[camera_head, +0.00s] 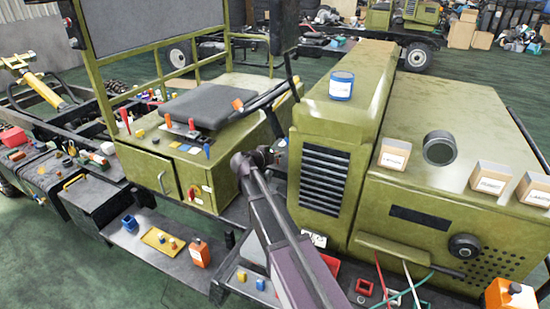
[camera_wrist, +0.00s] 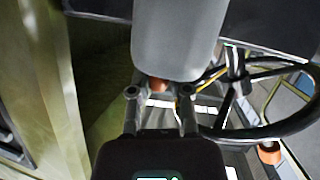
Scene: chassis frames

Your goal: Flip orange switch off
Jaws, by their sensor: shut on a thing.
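My gripper (camera_wrist: 158,92) shows in the wrist view with a finger on each side of a small orange piece (camera_wrist: 158,85). It is shut on this piece, which is mostly hidden under a rounded grey block (camera_wrist: 180,40). I cannot tell for sure that the piece is the orange switch. In the head view my arm reaches from the bottom to beside the green engine hood, and its fingertips cannot be made out. A small orange part (camera_head: 237,104) shows near the steering wheel, beyond the end of my arm.
A steering wheel (camera_wrist: 265,130) is close on the right in the wrist view. A dark seat (camera_head: 203,106) and upright levers (camera_head: 191,123) stand left of my arm. The green hood (camera_head: 345,110), with a blue can (camera_head: 341,88) on top, is to the right.

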